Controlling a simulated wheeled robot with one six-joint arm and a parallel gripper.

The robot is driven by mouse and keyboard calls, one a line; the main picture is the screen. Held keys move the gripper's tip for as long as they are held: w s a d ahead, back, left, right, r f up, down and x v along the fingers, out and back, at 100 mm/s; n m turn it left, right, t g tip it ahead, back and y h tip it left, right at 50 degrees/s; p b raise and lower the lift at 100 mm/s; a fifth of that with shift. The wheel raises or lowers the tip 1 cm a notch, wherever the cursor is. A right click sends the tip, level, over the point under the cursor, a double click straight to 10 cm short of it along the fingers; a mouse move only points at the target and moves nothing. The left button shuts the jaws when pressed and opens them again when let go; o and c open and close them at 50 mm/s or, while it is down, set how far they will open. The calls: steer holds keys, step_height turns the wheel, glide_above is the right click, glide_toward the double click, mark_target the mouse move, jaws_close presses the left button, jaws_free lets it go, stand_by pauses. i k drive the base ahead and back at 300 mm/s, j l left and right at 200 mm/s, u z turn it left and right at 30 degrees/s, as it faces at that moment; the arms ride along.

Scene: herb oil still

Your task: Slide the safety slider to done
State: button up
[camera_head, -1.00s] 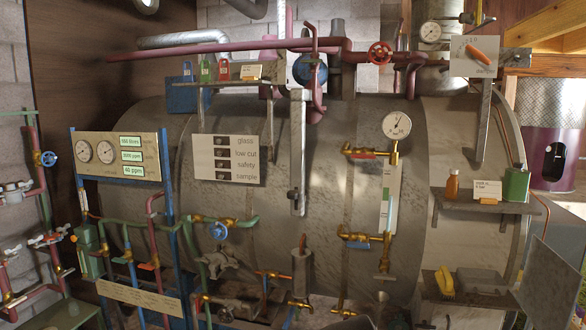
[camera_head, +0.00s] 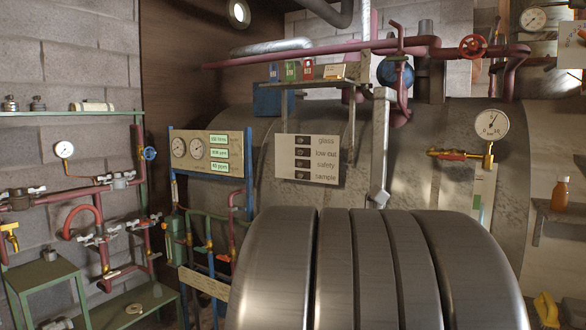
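The safety slider (camera_head: 302,164) is a small dark switch on a pale panel (camera_head: 283,177) fixed to the front of the large grey still tank. It is in the third row, beside the word "safety", below the "glass" and "low cut" rows and above "sample". Its knob position is too small to read, and no "done" mark is legible. A large dark grey ribbed body, part of my arm (camera_head: 380,270), fills the lower middle of the view, below the panel and not covering it. My gripper is not in view.
A gauge panel (camera_head: 205,172) on a blue frame stands left of the slider panel. A vertical grey metal bar (camera_head: 382,140) is just right of it. A pressure gauge (camera_head: 491,125) and pipework (camera_head: 110,185) flank the tank.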

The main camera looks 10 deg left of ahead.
mark_target(305, 164)
steer(key=i+u, duration=0.45)
steer(key=i+l+u, duration=0.15)
steer(key=i+u, duration=0.15)
steer(key=u, duration=0.2)
steer(key=i+l+u, duration=0.3)
steer(key=u, duration=0.15)
steer(key=i+l, duration=0.4)
steer(key=i+l+u, duration=0.1)
steer(key=i+l, duration=0.3)
steer(key=l, duration=0.15)
